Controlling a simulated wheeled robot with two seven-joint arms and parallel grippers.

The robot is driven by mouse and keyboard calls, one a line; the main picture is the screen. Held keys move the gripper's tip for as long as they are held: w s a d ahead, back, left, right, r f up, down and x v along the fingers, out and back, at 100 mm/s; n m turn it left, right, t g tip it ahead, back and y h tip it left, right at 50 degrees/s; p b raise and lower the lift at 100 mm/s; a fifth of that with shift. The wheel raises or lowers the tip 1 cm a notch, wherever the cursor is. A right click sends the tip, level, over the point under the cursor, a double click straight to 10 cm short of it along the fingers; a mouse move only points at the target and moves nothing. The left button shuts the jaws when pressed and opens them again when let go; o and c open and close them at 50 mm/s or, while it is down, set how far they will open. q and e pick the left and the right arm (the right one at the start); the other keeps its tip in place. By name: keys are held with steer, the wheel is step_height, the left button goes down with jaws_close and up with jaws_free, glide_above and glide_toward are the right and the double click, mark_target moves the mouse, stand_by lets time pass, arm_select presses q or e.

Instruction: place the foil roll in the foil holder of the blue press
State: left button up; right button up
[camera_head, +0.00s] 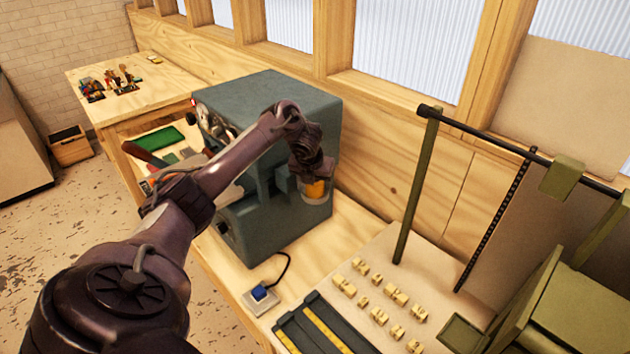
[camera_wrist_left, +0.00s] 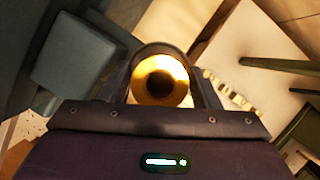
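The blue press (camera_head: 275,105) is a blue-grey box-shaped machine on the wooden bench. My left arm reaches across its front, and my left gripper (camera_head: 312,178) is at its right side. The gold foil roll (camera_head: 315,188) is at the fingertips, beside the press. In the left wrist view the foil roll (camera_wrist_left: 160,78) shows end-on, with a dark core, between the two fingers of my left gripper (camera_wrist_left: 165,82), which close on its sides. The arm and gripper partly hide the foil holder, and I cannot tell whether the roll touches it. My right gripper is out of view.
Small yellow type pieces (camera_head: 380,300) and a dark tray (camera_head: 322,325) lie to the right. A green frame (camera_head: 418,185) stands beyond them. Bare bench (camera_head: 350,232) lies right of the press.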

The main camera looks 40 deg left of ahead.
arm_select(q)
steer(key=shift+r, duration=0.3)
steer(key=b+v, duration=0.1)
steer(key=v, duration=0.4)
steer(key=shift+a, duration=0.1)
steer(key=v, duration=0.6)
steer(key=shift+s+d+p, duration=0.2)
steer(key=shift+s+p, duration=0.05)
steer(key=shift+p, duration=0.2)
steer(key=shift+r, duration=0.1)
